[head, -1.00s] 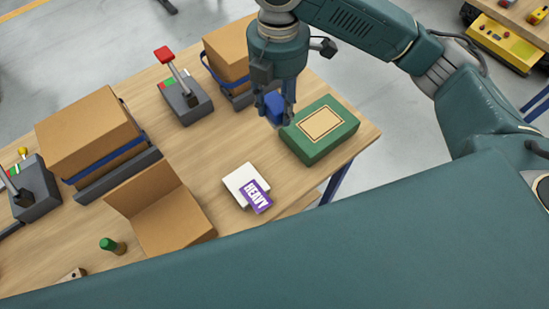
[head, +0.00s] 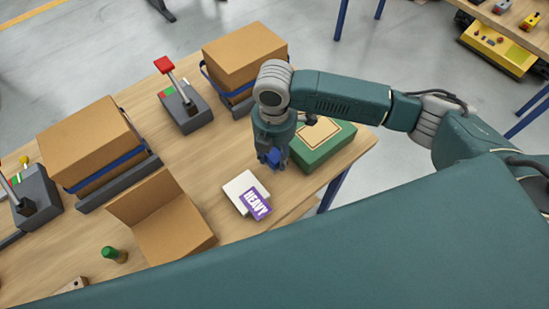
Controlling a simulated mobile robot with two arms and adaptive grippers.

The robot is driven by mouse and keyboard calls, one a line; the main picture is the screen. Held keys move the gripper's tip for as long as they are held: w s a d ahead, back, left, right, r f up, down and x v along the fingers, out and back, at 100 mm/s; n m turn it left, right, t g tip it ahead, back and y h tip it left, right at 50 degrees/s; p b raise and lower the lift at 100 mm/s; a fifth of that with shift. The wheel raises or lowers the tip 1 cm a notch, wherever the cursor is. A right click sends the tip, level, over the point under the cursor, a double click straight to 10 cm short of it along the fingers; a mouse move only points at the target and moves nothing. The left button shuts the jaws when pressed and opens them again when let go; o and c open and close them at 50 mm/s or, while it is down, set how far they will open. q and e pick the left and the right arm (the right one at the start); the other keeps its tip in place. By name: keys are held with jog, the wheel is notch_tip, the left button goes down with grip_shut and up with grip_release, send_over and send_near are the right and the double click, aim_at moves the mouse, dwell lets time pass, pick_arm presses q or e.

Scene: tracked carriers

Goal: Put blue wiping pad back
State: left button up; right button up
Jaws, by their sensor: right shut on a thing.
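The blue wiping pad (head: 274,157) is a small blue block between the fingers of my right gripper (head: 273,162). The gripper points down and is shut on it; the fingers partly hide it. It is over the table between the green box (head: 318,160) and the white pad (head: 238,183). I cannot tell whether the blue pad touches the table. The green box has a tan framed panel on top, partly covered by my right arm. My left gripper is not in view.
A purple HEAVY card (head: 258,204) overlaps the white pad. An open cardboard box (head: 165,220) stands to the left. A red-topped lever unit (head: 186,108) and two strapped cartons (head: 92,143) (head: 245,55) stand farther back. The wooden table (head: 207,150) has bare room in its middle.

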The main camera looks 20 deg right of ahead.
aim_at(275, 161)
jog(key=shift+f, duration=1.4)
jog(key=shift+f, duration=0.15)
jog(key=o, duration=1.3)
notch_tip(275, 161, up, 12)
jog(key=shift+r+b, duration=0.2)
jog(key=shift+b, duration=0.55)
